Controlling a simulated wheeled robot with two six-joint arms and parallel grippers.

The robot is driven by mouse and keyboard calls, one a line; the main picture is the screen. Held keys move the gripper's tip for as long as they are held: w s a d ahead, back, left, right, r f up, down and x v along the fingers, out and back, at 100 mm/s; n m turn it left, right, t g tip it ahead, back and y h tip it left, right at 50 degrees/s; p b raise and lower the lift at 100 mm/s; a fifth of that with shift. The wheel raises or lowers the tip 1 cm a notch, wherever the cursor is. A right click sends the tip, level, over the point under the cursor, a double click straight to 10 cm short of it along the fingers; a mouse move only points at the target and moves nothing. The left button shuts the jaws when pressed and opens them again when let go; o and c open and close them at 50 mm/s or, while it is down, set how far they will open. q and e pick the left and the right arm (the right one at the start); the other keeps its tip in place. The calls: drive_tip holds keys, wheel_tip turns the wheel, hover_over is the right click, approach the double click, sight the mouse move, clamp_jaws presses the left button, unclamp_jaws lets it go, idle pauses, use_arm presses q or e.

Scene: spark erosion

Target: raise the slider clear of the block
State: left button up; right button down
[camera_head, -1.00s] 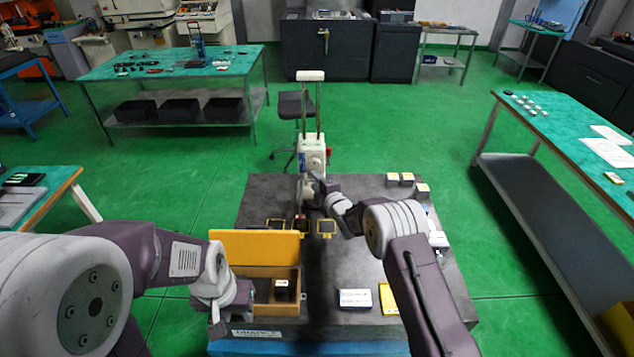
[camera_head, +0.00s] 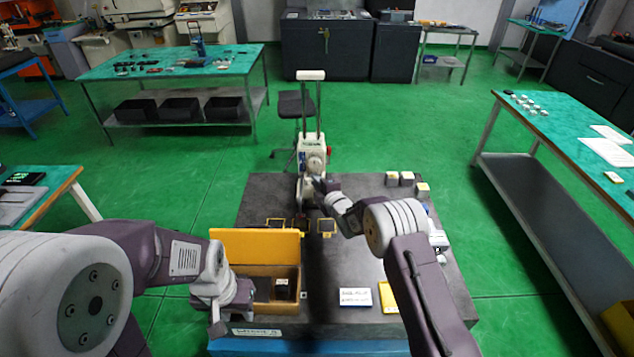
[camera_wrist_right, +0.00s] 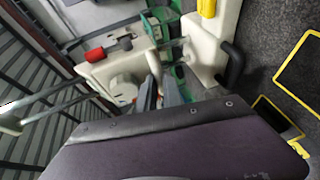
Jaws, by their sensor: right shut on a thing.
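The slider (camera_head: 312,150) is the pale body on the two upright rods of the small machine at the table's middle. It also shows in the right wrist view (camera_wrist_right: 122,88), with a round dial and a red knob. My right gripper (camera_head: 319,184) is at the slider's front; in the wrist view its fingers (camera_wrist_right: 160,94) close on a pale part there. The block is not clearly visible; the area below the slider is dark and partly hidden by my gripper. My left gripper (camera_head: 217,318) hangs beside the wooden box at the table's front left; its fingers are unclear.
The open wooden box (camera_head: 262,309) with a yellow lid (camera_head: 255,246) stands front left. A white card (camera_head: 355,297) lies front right. Yellow-framed squares (camera_head: 327,227) lie near the machine.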

idle(0.7)
wheel_tip(320, 180, up, 6)
drive_tip(key=shift+f, duration=0.1)
drive_tip(key=c, duration=1.5)
unclamp_jaws()
drive_tip(key=shift+s, duration=0.1)
drive_tip(key=shift+s+d+b, duration=0.15)
drive_tip(key=shift+s+b, duration=0.1)
drive_tip(key=shift+b, duration=0.2)
drive_tip(key=b, duration=0.3)
approach(314, 165)
drive_tip(key=s, duration=0.1)
drive_tip(key=shift+s+d+r, duration=0.15)
drive_tip(key=shift+d+r, duration=0.05)
drive_tip(key=shift+d, duration=0.15)
